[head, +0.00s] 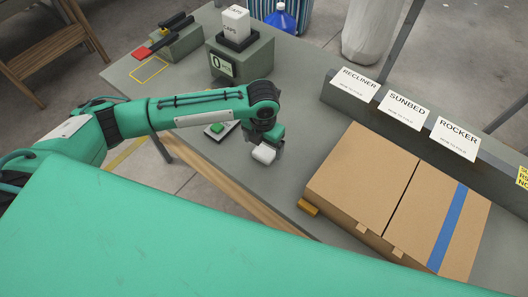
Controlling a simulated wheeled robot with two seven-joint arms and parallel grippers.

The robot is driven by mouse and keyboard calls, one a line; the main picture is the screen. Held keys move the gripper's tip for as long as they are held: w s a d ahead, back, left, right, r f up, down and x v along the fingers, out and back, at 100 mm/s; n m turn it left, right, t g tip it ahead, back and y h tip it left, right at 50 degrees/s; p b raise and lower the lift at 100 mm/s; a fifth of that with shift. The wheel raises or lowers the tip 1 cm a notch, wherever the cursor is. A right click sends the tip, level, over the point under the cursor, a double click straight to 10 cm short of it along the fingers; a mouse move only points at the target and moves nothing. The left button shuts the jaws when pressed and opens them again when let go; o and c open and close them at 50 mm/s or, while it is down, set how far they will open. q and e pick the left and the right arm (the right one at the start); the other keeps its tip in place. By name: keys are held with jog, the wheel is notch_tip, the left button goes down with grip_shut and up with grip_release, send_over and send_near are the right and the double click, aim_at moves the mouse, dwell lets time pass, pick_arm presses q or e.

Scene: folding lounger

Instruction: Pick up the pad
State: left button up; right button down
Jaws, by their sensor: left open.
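My left gripper (264,153) reaches in from the left and points down over the grey table, near its front edge. It is open; a pale block shape shows at its tip, and I cannot tell whether that is part of the gripper. A small flat grey plate with a green piece on it (218,128) lies just left of the gripper, partly behind my arm. It may be the pad; nothing else in view is clearly a pad. My right gripper is not in view.
A brown folding panel with a blue stripe (399,200) lies to the right, before a grey ledge with RECLINER, SUNBED and ROCKER cards (407,109). A scale (242,60) bears a white CAPS box (236,24).

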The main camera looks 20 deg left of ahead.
aim_at(264, 152)
pick_arm(q)
jog(key=f, duration=0.1)
jog(key=f+p, duration=0.1)
jog(key=f, duration=0.2)
jog(key=shift+w+f+p, duration=0.25)
jog(key=shift+w+p, duration=0.1)
jog(key=shift+w, duration=0.05)
jog(key=shift+f, duration=0.55)
jog(key=c, duration=1.1)
